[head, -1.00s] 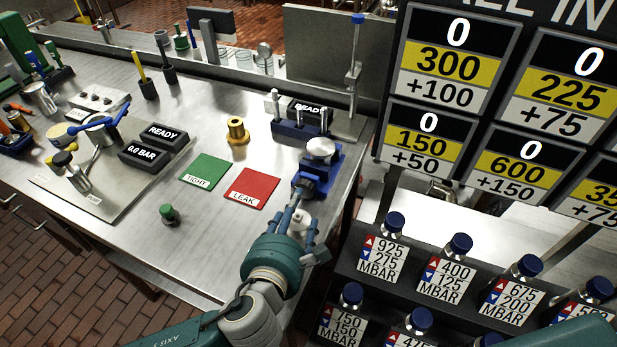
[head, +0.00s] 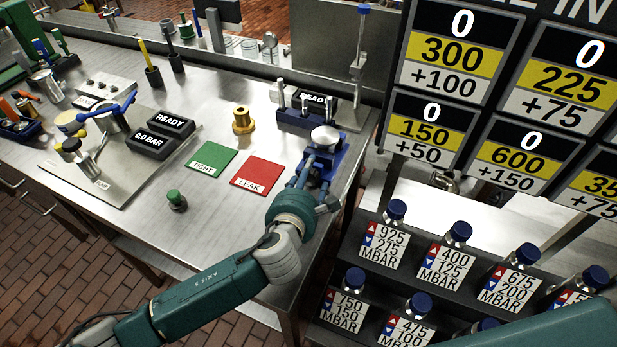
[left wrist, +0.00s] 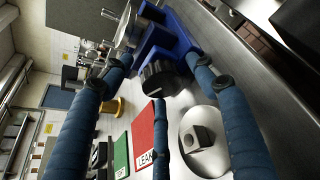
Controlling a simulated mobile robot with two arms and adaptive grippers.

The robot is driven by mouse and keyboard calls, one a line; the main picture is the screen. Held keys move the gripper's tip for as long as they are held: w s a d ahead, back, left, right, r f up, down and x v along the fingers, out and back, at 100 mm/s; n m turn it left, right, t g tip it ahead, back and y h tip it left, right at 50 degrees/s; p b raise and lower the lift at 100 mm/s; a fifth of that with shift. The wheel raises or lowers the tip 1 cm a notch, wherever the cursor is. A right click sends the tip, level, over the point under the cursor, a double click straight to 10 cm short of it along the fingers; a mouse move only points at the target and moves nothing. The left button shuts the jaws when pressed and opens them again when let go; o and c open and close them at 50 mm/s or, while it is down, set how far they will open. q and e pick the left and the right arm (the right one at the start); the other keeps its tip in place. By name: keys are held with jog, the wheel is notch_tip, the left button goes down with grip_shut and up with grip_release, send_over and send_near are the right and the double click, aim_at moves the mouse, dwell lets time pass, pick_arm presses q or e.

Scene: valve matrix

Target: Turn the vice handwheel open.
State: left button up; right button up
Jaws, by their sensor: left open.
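The blue vice (head: 334,160) stands near the right edge of the steel bench, with a round silver part (head: 325,137) on top. In the left wrist view, the vice (left wrist: 182,35) is at the top and its dark handwheel (left wrist: 158,79) faces me. My left gripper (head: 318,168) is open at the front of the vice. In the left wrist view, the fingers of this gripper (left wrist: 157,72) spread on both sides of the handwheel; I cannot tell if they touch it. In the head view the fingers mostly hide the handwheel. My right gripper is out of view.
A red LEAK mat (head: 258,175) and a green TIGHT mat (head: 212,160) lie left of the vice. A brass fitting (head: 242,121) stands behind them. A dark blue rack (head: 292,120) sits just behind the vice. A bottle shelf (head: 372,250) stands at the right.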

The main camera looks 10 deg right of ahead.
pick_arm(q)
jog(key=c, duration=1.1)
jog(key=r+n+p, duration=0.1)
jog(key=p, duration=0.2)
jog(key=shift+w+a+g, duration=0.1)
jog(key=shift+g, duration=0.2)
jog(key=shift+f+n+h+p, duration=0.25)
jog(key=shift+n+h+p, duration=0.15)
jog(key=shift+n+p, duration=0.1)
jog(key=o, duration=1.1)
